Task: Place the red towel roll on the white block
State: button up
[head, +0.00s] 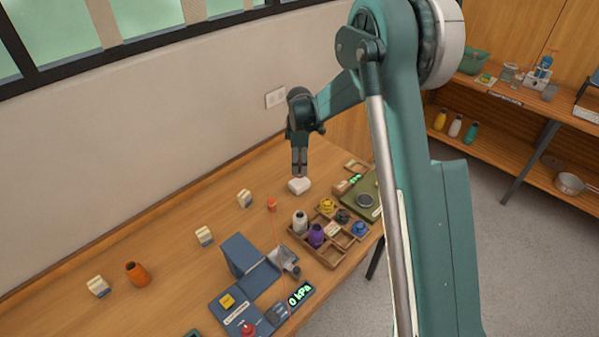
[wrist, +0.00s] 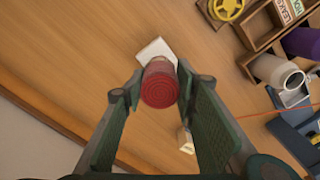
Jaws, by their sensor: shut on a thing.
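The red towel roll (wrist: 160,88) is between my gripper's fingertips in the wrist view, its round spiral end facing the camera. My gripper (wrist: 160,80) is shut on it. The white block (wrist: 153,49) shows just beyond the roll, partly covered by it. In the head view my gripper (head: 299,174) points down right above the white block (head: 299,186), which lies on the wooden bench. The roll is mostly hidden there. I cannot tell whether the roll touches the block.
A wooden compartment tray (head: 328,255) with bottles and small items stands front right of the block. A small orange-red item (head: 271,204) stands to the left, near a cream block (head: 244,198). A blue stand (head: 245,258) is nearer. The bench behind the block is clear.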

jog(key=shift+f, duration=0.15)
jog(key=shift+f, duration=1.75)
jog(key=shift+f, duration=0.15)
jog(key=o, duration=0.9)
jog(key=shift+r, duration=0.2)
notch_tip(320, 180, up, 12)
